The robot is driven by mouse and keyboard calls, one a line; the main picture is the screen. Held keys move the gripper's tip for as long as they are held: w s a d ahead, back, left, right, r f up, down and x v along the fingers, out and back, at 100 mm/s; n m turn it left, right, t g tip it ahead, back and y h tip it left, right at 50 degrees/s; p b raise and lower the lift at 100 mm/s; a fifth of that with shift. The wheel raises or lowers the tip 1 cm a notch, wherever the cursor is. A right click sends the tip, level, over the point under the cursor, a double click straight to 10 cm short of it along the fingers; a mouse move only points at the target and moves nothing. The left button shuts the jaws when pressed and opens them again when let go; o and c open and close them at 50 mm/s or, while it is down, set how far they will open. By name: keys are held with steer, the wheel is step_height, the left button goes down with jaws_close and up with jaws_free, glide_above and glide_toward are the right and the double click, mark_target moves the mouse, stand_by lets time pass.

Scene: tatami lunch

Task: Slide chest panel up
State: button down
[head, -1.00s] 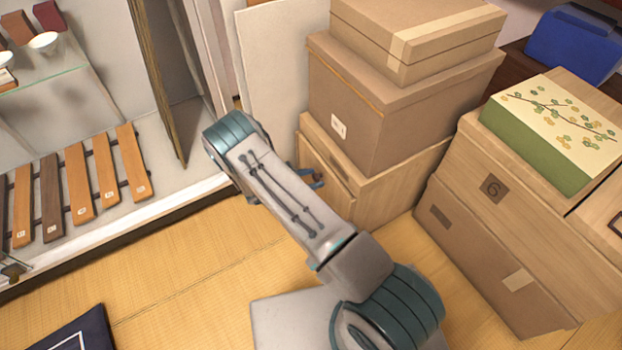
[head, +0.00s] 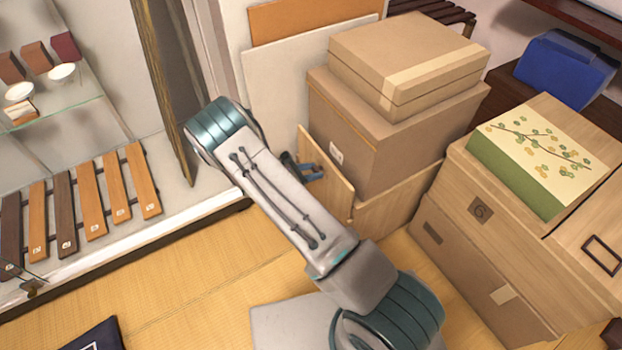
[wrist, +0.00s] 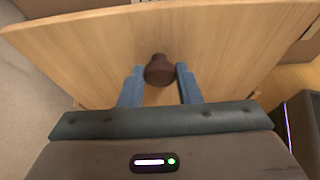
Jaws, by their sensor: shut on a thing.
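The chest panel (head: 341,196) is a light wood board at the left face of the low wooden chest (head: 398,203). Its upper part stands above the chest's top edge, beside the cardboard box. In the wrist view the panel (wrist: 225,40) fills the upper middle, with a dark brown round knob (wrist: 158,70) on it. My gripper (wrist: 160,78) has its blue fingers on both sides of the knob, shut on it. In the head view my gripper (head: 312,173) is at the panel's face, partly hidden by my arm; the knob is hidden there.
A large cardboard box (head: 385,140) and a flatter box (head: 405,60) are stacked on the chest. Wooden boxes with a green floral box (head: 515,185) stand at right. A display alcove (head: 150,215) is at left.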

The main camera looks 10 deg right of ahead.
step_height(320, 180, up, 12)
steer(key=p, duration=0.5)
steer(key=shift+f, duration=0.15)
steer(key=c, duration=1.1)
jaws_free()
steer(key=shift+o, duration=0.2)
steer(key=shift+a, duration=0.1)
steer(key=p+v, duration=0.1)
steer(key=v, duration=1.2)
steer(key=shift+a, duration=0.35)
steer(key=shift+s, duration=0.15)
